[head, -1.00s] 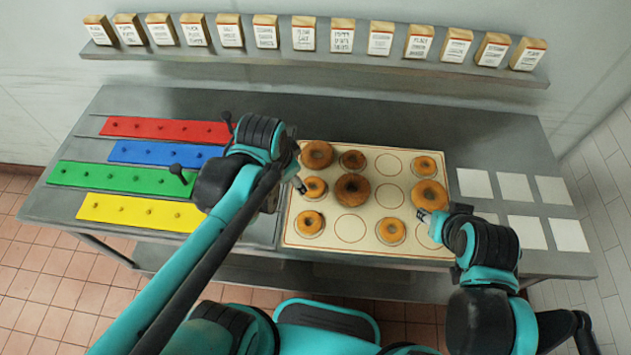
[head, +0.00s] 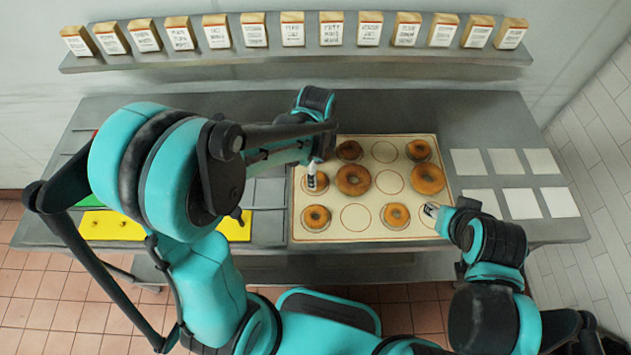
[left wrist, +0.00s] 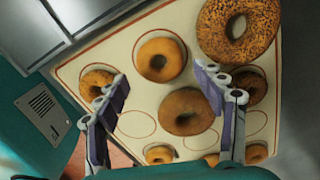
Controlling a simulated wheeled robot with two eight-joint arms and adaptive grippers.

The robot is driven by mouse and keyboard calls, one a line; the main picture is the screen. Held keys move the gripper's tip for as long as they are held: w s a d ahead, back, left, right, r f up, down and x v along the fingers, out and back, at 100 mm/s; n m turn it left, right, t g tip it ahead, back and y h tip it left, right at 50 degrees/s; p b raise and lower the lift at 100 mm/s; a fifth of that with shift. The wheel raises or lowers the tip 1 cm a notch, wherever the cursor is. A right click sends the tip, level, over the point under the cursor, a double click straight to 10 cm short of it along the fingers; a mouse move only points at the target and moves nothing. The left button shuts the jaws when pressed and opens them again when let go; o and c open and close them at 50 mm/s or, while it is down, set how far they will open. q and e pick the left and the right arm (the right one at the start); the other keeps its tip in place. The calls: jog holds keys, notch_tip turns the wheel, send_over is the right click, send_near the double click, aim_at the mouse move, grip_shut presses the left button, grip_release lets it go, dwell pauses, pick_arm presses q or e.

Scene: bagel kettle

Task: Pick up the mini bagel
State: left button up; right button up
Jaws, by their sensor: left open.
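Several mini bagels and a few larger bagels lie on a cream mat (head: 330,227) marked with circles. My left gripper (head: 312,178) is over the mat's left side, at the mini bagel (head: 317,184) in the middle row. In the left wrist view that mini bagel (left wrist: 160,60) lies beyond and between the open, empty fingers (left wrist: 163,76). A large brown bagel (head: 353,180) is to its right. A large seeded bagel (left wrist: 238,28) is mostly hidden behind my arm in the head view. My right gripper (head: 432,210) is at the mat's right edge; its jaws are too small to read.
Other mini bagels (head: 316,217) and (head: 395,215) lie in the front row. White squares (head: 522,203) lie right of the mat. A yellow strip (head: 100,225) is at left, partly behind my arm. A shelf of labelled boxes (head: 293,30) runs along the wall.

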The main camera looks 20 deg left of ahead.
pick_arm(q)
notch_tip(320, 180, down, 4)
jog(key=shift+a+f+b, duration=0.1)
jog(key=shift+f+b, duration=0.05)
jog(key=shift+b, duration=0.55)
jog(key=c, duration=0.8)
jog(key=shift+c, duration=0.3)
